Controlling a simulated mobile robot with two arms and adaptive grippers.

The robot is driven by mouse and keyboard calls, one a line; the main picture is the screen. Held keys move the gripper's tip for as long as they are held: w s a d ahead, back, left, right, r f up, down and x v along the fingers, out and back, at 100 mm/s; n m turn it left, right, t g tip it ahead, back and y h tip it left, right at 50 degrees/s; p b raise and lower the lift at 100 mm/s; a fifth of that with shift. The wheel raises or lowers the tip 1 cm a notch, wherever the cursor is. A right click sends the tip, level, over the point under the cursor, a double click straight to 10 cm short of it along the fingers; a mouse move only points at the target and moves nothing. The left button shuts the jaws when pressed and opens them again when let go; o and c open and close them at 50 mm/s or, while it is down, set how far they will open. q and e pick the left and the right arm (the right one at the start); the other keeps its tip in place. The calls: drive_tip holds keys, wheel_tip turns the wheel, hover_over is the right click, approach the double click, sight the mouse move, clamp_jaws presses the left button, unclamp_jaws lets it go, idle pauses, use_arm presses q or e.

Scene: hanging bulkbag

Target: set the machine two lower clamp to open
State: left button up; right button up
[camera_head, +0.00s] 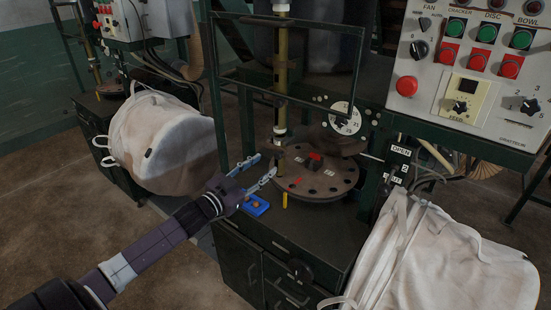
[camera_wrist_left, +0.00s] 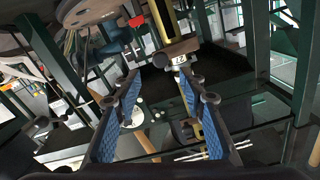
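A black switch box (camera_head: 398,165) carries a white OPEN label above a 2 and a lower, partly hidden label. It is on the frame right of the machine; its lever setting is too small to tell. A round dark plate (camera_head: 335,188) with holes and a small red-marked knob (camera_head: 315,160) sits on the machine beside a yellow post (camera_head: 281,85). My left gripper (camera_head: 264,168) is open and empty, left of the plate. Its two blue-padded fingers also show apart in the left wrist view (camera_wrist_left: 160,82). My right gripper is out of view. I cannot tell which part is the lower clamp.
A white bulk bag (camera_head: 440,262) is in front of the switch box at right; another (camera_head: 165,140) hangs at left. A green frame (camera_head: 217,100) crosses near my gripper. A control panel (camera_head: 470,70) is at upper right. A blue button box (camera_head: 256,205) is below my gripper.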

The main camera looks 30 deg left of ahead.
sight(277, 156)
use_arm(q)
drive_tip(key=w, duration=0.6)
drive_tip(key=shift+w+d+f+p, duration=0.15)
drive_tip(key=shift+p, duration=0.2)
drive_tip(key=shift+w, duration=0.5)
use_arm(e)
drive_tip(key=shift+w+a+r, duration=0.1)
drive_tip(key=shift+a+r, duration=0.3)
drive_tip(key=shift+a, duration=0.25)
use_arm(q)
drive_tip(key=shift+c, duration=0.4)
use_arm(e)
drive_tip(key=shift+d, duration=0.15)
use_arm(q)
clamp_jaws()
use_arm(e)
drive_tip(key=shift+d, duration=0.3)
